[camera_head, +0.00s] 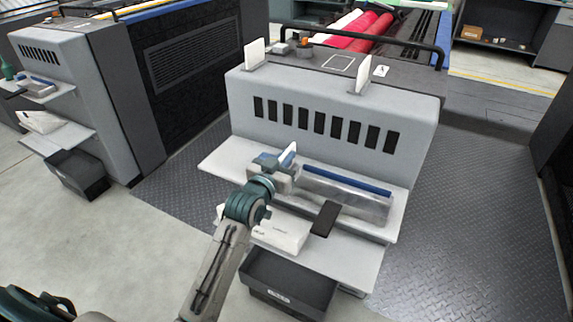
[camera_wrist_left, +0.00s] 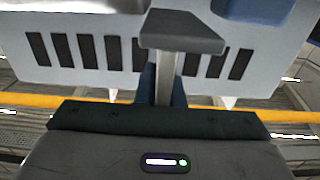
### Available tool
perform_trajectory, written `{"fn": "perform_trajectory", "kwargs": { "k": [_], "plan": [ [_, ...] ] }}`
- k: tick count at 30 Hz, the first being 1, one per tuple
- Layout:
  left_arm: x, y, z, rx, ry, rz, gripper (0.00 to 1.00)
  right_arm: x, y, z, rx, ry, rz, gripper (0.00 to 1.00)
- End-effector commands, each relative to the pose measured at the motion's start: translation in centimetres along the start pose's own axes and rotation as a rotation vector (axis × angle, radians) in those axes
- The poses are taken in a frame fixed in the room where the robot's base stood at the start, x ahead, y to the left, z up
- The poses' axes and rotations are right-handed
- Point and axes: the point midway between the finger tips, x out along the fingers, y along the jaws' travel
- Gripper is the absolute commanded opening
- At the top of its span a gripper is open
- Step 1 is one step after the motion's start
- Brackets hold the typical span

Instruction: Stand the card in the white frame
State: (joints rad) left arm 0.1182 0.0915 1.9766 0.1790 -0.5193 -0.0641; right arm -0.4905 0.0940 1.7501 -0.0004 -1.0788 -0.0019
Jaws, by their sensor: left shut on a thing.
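A thin white card (camera_head: 289,153) stands up tilted from the jaws of my left gripper (camera_head: 284,170). The gripper is shut on it, just above the left part of the unit's upper shelf. In the left wrist view a grey, narrow-stemmed shape (camera_wrist_left: 165,78) shows in front of the unit; I cannot tell which part of it is card. The white frame (camera_head: 338,62) is an outlined square on the flat top of the grey unit, beyond and above my gripper. It looks empty.
The grey unit (camera_head: 325,95) has a row of dark slots and two upright white plates (camera_head: 255,54) (camera_head: 363,76) on top. A small marked white label (camera_head: 380,71) lies near the frame. A metal bar with a blue strip (camera_head: 346,180) fills the shelf. A dark bin (camera_head: 288,281) sits below.

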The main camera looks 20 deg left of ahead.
Motion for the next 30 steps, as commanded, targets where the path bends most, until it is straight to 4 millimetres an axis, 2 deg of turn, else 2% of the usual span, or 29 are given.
{"fn": "perform_trajectory", "kwargs": {
  "k": [3,6,14,26,27,29,30],
  "plan": [
    [1.1,-0.4,0.1,0.001,0.000,-0.001,0.00,0.1,0.0,0.1,0.000,-0.001,0.000,0.36],
    [1.3,-0.5,0.5,0.001,-0.002,0.000,0.00,0.2,0.0,0.2,0.000,-0.003,0.000,0.36],
    [1.3,-0.5,3.6,0.000,-0.002,0.000,0.00,0.4,0.0,0.3,0.000,-0.004,0.000,0.36],
    [1.2,-0.5,4.0,0.000,0.000,0.000,0.00,0.4,0.0,0.2,0.000,-0.006,0.000,0.36],
    [1.2,-0.5,4.0,0.000,-0.001,0.000,0.16,0.1,0.0,0.0,0.000,-0.001,0.000,0.36],
    [1.2,-0.5,4.0,0.000,-0.001,0.000,0.28,-0.2,0.0,-0.3,0.000,0.007,0.000,0.36],
    [1.2,-0.5,4.0,0.000,-0.001,0.000,0.30,-0.3,0.0,-0.4,0.000,0.010,0.000,0.36]
  ]
}}
